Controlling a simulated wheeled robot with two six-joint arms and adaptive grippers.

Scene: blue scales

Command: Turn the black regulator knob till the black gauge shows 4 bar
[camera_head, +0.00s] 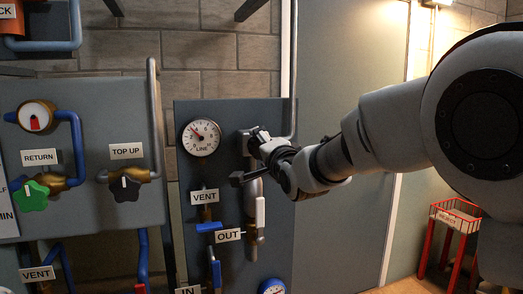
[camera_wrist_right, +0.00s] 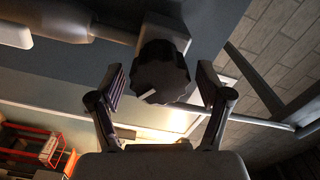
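The black regulator knob (camera_wrist_right: 163,74) has a lobed rim and a pale mark on its lower edge in the right wrist view. My right gripper (camera_wrist_right: 163,85) is open, with one finger on each side of the knob and a visible gap on both sides. In the head view my right gripper (camera_head: 250,158) is at the regulator on the dark panel and mostly hides the knob. My left gripper is not in view.
Below are a VENT sign (camera_head: 205,197), an OUT sign (camera_head: 228,235) and a blue-rimmed gauge (camera_head: 272,287). To the left, a green knob (camera_head: 34,196) and a dark TOP UP knob (camera_head: 125,188) sit on another panel. A red rack (camera_head: 455,217) stands at the right.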

